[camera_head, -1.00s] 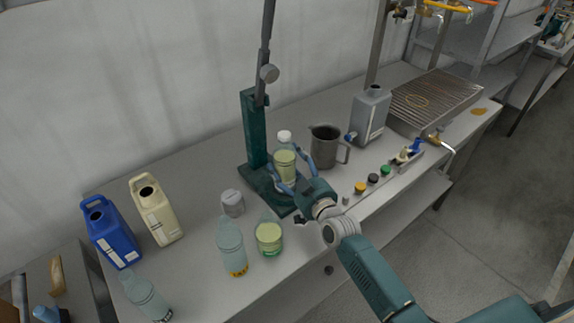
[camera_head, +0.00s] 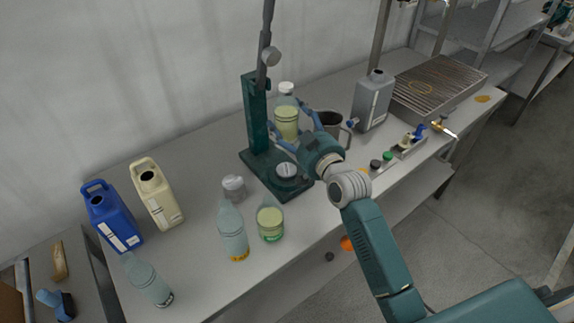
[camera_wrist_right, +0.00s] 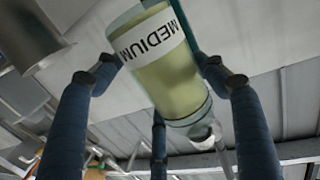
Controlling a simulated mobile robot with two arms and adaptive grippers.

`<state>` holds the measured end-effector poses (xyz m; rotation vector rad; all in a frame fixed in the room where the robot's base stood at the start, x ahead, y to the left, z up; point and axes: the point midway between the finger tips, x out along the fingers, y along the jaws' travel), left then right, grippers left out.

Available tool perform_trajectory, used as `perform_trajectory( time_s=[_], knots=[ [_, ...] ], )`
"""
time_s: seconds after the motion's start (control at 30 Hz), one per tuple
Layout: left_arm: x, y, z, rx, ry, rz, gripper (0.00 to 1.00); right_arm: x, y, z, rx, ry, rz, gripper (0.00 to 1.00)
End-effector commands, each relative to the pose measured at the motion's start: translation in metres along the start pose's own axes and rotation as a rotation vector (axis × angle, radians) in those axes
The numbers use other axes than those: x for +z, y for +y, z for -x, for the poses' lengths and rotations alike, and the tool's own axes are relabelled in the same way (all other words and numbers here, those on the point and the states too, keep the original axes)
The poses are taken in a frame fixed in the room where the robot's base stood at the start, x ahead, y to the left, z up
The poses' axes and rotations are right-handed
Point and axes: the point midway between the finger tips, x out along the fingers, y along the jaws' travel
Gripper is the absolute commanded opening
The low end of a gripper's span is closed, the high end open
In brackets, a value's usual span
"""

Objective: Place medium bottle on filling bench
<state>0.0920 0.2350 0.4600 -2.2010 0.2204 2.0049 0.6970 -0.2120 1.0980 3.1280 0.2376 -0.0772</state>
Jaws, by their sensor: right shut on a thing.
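The medium bottle (camera_head: 286,116) is clear with a white cap and yellow-green liquid. Its label reads MEDIUM in the right wrist view (camera_wrist_right: 165,70), where it looks tilted. My right gripper (camera_head: 290,120) is shut around the bottle's body. It holds the bottle above the green stand (camera_head: 262,165), whose round grey plate (camera_head: 286,170) now shows bare. The long grey bench (camera_head: 190,210) lies beneath; I cannot tell whether it is the filling bench. My left gripper is not in view.
A steel jug (camera_head: 329,122) stands behind my right gripper, near a grey canister (camera_head: 373,100). A clear bottle (camera_head: 232,235), a jar of green liquid (camera_head: 270,222) and a small grey pot (camera_head: 234,187) stand front left. Blue (camera_head: 112,218) and cream (camera_head: 157,195) jugs stand farther left.

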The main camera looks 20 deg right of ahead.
Motion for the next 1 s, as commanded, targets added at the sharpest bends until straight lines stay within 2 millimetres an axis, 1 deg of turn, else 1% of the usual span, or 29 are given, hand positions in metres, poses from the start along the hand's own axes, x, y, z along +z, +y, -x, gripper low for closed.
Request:
perform_trajectory(
  time_s=[0.07,0.23,0.43,0.6,0.7,1.0],
  knots=[
    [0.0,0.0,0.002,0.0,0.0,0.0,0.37,0.007,0.0,-0.001,-0.001,-0.001,-0.001,0.32],
    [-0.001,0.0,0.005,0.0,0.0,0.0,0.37,0.035,0.0,-0.002,-0.001,-0.002,0.0,0.32],
    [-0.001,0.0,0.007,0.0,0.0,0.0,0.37,0.056,0.0,-0.003,-0.001,0.001,0.0,0.32],
    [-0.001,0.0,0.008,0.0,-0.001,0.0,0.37,0.084,0.0,-0.004,0.0,-0.001,0.002,0.32],
    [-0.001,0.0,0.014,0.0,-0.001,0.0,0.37,0.09,0.0,-0.005,0.0,0.001,0.001,0.32],
    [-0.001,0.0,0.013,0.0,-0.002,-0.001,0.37,0.094,0.0,-0.005,0.0,0.004,0.0,0.32]
  ],
)
